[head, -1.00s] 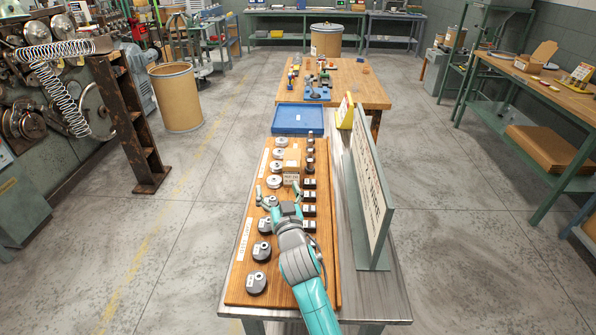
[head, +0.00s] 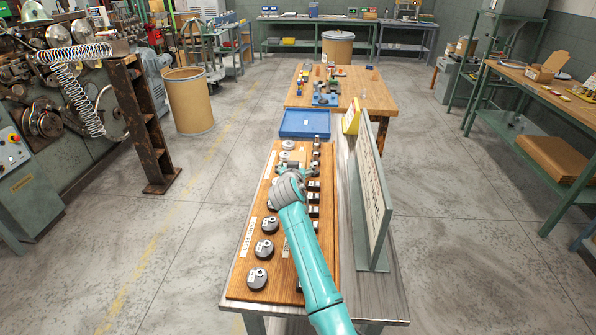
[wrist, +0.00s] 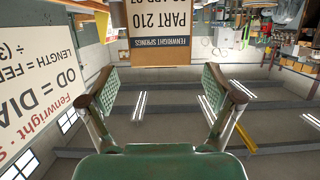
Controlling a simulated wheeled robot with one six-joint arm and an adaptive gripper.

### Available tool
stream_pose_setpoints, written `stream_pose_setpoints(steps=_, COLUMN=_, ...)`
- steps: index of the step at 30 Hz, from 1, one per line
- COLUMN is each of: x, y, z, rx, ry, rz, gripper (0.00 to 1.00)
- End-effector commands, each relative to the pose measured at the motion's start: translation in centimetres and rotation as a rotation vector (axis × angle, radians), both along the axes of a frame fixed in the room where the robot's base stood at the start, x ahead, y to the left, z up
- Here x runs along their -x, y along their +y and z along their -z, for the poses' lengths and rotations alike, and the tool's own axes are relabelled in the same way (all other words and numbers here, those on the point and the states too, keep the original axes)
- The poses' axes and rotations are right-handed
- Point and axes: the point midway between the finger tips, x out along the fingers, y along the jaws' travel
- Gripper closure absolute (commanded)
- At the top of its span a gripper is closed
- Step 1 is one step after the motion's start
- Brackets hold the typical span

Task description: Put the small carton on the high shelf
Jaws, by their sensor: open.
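The small carton (head: 294,156) stands on the wooden board near its far end, partly hidden behind my gripper (head: 296,170). In the wrist view the carton (wrist: 160,52) appears upside down at the top, with a brown lower band and a white label reading "PART 210". My gripper (wrist: 160,92) is open, with its two green-padded fingers spread wide. The carton lies beyond the fingertips, roughly centred between them, and nothing is held. I cannot tell which shelf is the high shelf; a green rack (head: 512,14) stands at the far right.
Round grey weights (head: 264,249) line the board's left side and dark blocks its right. An upright sign panel (head: 372,205) stands along the bench's right. A blue tray (head: 304,124) lies beyond the board. The floor on both sides is largely clear.

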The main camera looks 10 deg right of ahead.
Motion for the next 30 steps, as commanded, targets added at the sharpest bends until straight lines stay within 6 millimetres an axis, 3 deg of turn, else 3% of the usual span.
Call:
stream_pose_setpoints(steps=10, x=-2.0, y=-0.6, z=0.5, rx=-0.001, ry=0.000, rz=-0.001, gripper=0.10)
stream_pose_setpoints(steps=21, x=-5.6, y=-1.8, z=1.4, rx=-0.001, ry=0.000, rz=0.000, gripper=0.10)
stream_pose_setpoints(steps=30, x=-6.0, y=-1.9, z=1.6, rx=0.000, ry=-0.001, rz=-0.002, gripper=0.10)
